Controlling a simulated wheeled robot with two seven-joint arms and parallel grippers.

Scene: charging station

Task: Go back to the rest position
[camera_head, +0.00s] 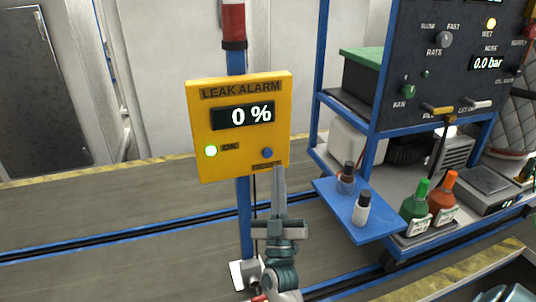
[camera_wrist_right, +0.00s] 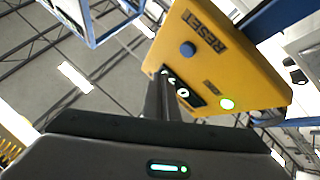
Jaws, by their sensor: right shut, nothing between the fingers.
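My right gripper (camera_head: 279,172) is shut and empty, pointing up just below the lower right corner of the yellow leak alarm box (camera_head: 206,133) in the head view. The box reads 0 %, with a lit green lamp (camera_head: 211,151) at its lower left and a blue reset button (camera_head: 267,153) at its lower right. In the right wrist view the box (camera_wrist_right: 245,65) and its blue button (camera_wrist_right: 188,49) are close beyond the fingers. I cannot tell whether the fingertips touch the box. My left gripper is not in view.
The box hangs on a blue post (camera_head: 245,215). To the right, a blue-framed cart carries a dark control panel (camera_head: 450,60), a blue shelf (camera_head: 345,222) with two small bottles, and green (camera_head: 416,207) and orange (camera_head: 442,203) bottles. Floor left of the post is clear.

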